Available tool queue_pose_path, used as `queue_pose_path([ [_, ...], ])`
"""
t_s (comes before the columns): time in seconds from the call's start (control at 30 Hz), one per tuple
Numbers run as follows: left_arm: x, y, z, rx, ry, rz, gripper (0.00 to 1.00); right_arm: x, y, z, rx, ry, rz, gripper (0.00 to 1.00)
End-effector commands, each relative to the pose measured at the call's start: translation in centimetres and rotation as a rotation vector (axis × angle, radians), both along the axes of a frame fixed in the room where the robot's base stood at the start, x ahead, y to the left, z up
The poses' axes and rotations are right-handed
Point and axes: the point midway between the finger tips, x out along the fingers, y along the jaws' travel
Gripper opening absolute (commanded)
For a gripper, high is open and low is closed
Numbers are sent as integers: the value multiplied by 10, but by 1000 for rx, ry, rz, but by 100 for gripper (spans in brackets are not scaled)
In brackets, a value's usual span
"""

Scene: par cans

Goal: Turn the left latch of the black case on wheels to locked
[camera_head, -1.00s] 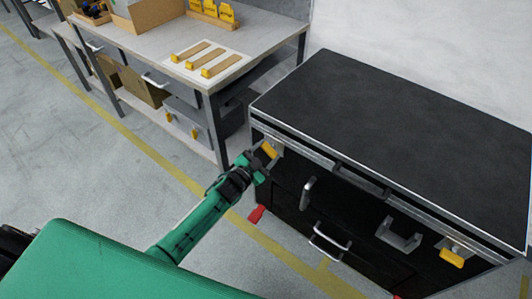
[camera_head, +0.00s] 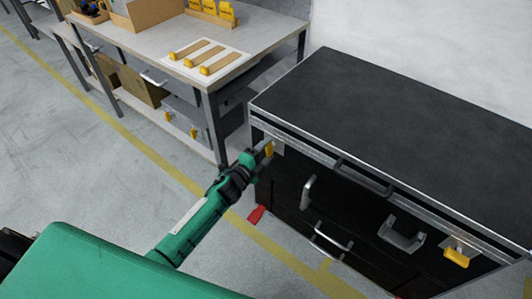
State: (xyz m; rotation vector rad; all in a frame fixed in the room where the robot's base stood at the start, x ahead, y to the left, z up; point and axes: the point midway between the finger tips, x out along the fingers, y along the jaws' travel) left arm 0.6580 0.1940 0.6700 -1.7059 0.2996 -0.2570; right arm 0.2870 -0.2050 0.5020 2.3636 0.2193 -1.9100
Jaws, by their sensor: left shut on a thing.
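The black case (camera_head: 400,118) on wheels stands at the right, its lid closed. Its left latch (camera_head: 269,149) is a yellow handle on a metal plate near the front's upper left corner. My left gripper (camera_head: 265,151) is shut on this latch, and its fingers partly hide it. The handle looks close to upright. The right latch (camera_head: 456,257), also yellow, lies nearly level at the lower right of the case front. My right gripper is not in view.
Metal handles (camera_head: 309,192) stick out of the case front, and a red pedal (camera_head: 257,214) shows low at its left. A grey workbench (camera_head: 258,62) with several yellow-handled items stands behind to the left. The floor at the left is clear.

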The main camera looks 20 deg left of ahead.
Motion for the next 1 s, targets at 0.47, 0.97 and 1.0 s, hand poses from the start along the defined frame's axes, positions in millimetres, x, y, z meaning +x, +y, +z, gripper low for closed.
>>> queue_pose_path([
  [0.47,-1,0,-2,154,-53,0,35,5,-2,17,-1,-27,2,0],
  [0.97,-1,0,-2,163,-55,-1,70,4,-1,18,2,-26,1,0],
  [1.0,-1,0,-2,163,-56,0,78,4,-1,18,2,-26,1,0],
])
